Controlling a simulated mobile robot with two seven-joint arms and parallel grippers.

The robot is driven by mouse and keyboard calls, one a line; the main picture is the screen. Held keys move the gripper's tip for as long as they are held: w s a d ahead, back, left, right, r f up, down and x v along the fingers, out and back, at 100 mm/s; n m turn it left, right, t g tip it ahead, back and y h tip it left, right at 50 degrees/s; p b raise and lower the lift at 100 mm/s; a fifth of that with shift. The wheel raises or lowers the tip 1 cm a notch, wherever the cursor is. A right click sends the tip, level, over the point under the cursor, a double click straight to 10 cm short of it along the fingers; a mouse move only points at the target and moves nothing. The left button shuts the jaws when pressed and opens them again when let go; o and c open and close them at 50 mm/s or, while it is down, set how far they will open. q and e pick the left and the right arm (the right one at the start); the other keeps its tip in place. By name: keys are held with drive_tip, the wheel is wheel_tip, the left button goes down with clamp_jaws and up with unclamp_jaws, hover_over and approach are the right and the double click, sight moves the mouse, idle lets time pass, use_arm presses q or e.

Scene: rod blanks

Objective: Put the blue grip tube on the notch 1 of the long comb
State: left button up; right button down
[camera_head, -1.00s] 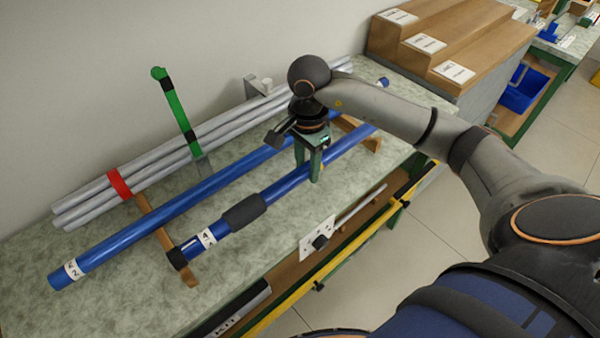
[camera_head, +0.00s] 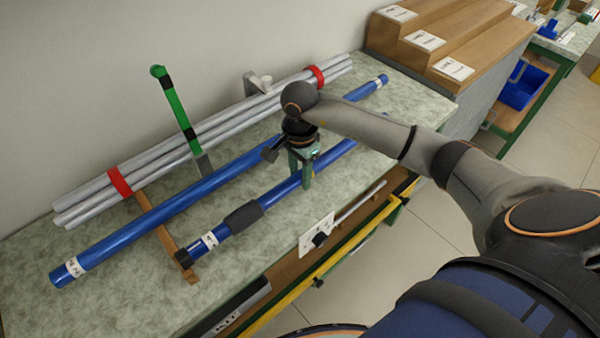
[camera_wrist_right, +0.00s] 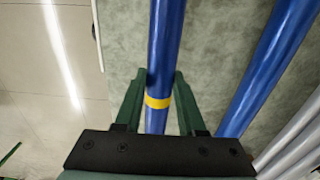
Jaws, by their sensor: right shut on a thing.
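The blue grip tube (camera_head: 280,192) is the nearer blue tube, with a dark sleeve (camera_head: 243,217), a white label and a dark end cap. My right gripper (camera_head: 306,180) is shut on it to the right of the sleeve. In the right wrist view the green fingers (camera_wrist_right: 160,85) stand either side of the tube (camera_wrist_right: 166,40), by a yellow band. A wooden bar (camera_head: 157,228), perhaps the long comb, runs under the tubes at the left; its notches are hard to make out. The tube's capped end is above its front end; I cannot tell whether they touch. My left gripper is out of view.
A longer blue tube (camera_head: 150,229) lies behind, parallel. Grey tubes (camera_head: 160,168) with red straps and a green upright post (camera_head: 174,108) stand further back. Wooden steps (camera_head: 450,40) are at the back right. The bench top (camera_head: 60,325) is bare at front left.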

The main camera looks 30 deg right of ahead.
sight(300, 173)
drive_tip(key=shift+f, duration=0.3)
drive_tip(key=c, duration=0.5)
unclamp_jaws()
drive_tip(key=shift+r+p, duration=0.45)
drive_tip(key=shift+r, duration=0.2)
wheel_tip(300, 173, up, 12)
drive_tip(key=b, duration=0.1)
drive_tip(key=shift+f, duration=0.1)
